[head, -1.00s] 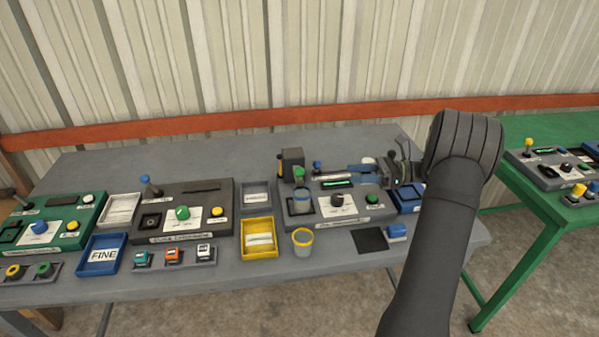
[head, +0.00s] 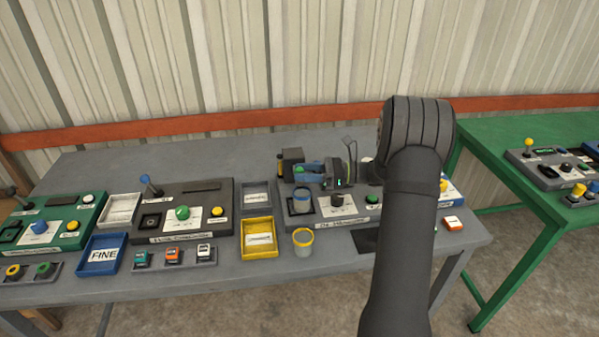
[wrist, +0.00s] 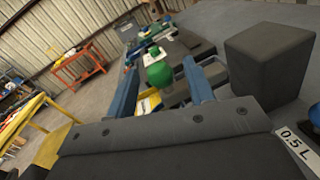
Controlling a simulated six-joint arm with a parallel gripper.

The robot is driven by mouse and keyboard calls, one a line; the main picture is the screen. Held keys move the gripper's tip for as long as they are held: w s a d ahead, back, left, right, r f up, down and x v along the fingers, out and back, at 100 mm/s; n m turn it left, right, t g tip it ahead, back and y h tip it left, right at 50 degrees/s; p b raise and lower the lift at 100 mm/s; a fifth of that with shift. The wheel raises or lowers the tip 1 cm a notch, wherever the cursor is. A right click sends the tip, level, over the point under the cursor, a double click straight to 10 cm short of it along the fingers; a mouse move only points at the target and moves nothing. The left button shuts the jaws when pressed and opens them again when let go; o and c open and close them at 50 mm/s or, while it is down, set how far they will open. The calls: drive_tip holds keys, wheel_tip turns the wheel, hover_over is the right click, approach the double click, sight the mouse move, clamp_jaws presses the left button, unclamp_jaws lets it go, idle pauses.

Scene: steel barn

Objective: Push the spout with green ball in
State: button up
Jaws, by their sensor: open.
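The green ball (wrist: 159,74) shows in the wrist view between the two blue fingers of my gripper (wrist: 162,65). The fingers stand apart, one on each side of it, and I cannot tell whether they touch it. The spout under the ball is not clearly visible. A dark block (wrist: 270,58) stands to the right of the fingers in the wrist view; it also shows in the head view (head: 292,156).
A yellow-rimmed cup (head: 303,241) stands in front of the station, beside a yellow tray (head: 259,250). A black knob (head: 337,200) and a green button (head: 372,199) are on the station's panel. A "0.5 L" label (wrist: 298,145) is close at the wrist view's right edge.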

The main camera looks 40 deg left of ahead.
drive_tip(key=shift+x, duration=0.85)
clamp_jaws()
drive_tip(key=w+a, duration=0.2)
drive_tip(key=shift+w+a, duration=0.2)
drive_tip(key=shift+w, duration=0.05)
unclamp_jaws()
